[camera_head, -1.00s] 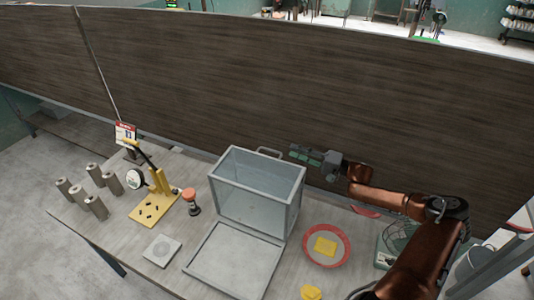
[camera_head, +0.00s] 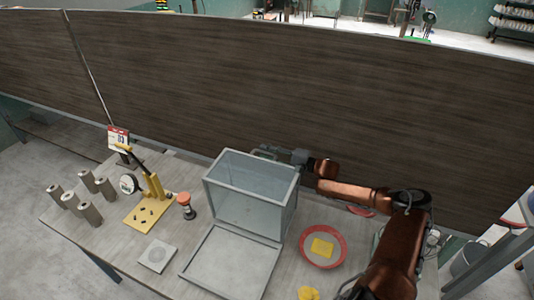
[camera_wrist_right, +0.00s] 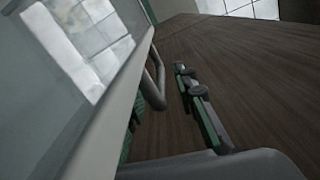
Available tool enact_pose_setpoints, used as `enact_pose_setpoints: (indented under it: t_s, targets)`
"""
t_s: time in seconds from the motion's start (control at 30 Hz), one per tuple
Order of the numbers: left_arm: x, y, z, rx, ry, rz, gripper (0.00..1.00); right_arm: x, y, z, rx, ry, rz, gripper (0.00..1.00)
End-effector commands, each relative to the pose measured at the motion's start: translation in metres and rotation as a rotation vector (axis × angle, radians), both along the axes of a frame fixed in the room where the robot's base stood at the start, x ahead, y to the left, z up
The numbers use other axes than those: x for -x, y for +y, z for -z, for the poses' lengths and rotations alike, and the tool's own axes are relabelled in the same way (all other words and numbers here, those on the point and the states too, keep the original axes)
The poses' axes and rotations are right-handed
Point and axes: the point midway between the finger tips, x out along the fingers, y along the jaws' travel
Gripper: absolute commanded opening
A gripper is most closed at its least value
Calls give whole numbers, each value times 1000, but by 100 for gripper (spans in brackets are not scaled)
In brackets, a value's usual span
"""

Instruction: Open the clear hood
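The clear hood (camera_head: 247,196) is a grey-framed box with see-through panels at the middle of the table. A flat grey panel (camera_head: 232,262) lies in front of it. Its grey handle (camera_head: 258,153) is at the top back edge; the handle also shows in the right wrist view (camera_wrist_right: 155,78). My right gripper (camera_head: 275,151) is at the handle, behind the hood's top edge. In the right wrist view my right gripper (camera_wrist_right: 163,95) has its fingers apart, one on each side of the handle. The left finger is partly hidden. My left gripper is out of view.
A red plate (camera_head: 323,246) with a yellow block stands right of the hood. A yellow stand with a dial (camera_head: 150,203), a red-topped tool (camera_head: 186,205), a grey square block (camera_head: 157,255) and several grey cylinders (camera_head: 75,200) are left. A dark wooden partition (camera_head: 300,90) rises behind.

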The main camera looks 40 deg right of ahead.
Motion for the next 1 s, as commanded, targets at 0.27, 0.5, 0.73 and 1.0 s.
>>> enact_pose_setpoints:
  t_s: [0.27, 0.5, 0.73, 1.0]
  targets:
    - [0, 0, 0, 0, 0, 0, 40, 0, -1, 0, 1, 0, 1, 24]
    - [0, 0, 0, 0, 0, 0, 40, 1, -1, 0, 1, 0, 2, 8]
    - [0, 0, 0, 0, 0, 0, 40, 1, -1, 0, 1, 0, 2, 0]
    - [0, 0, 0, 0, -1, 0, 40, 1, -1, 1, 1, 1, 2, 0]
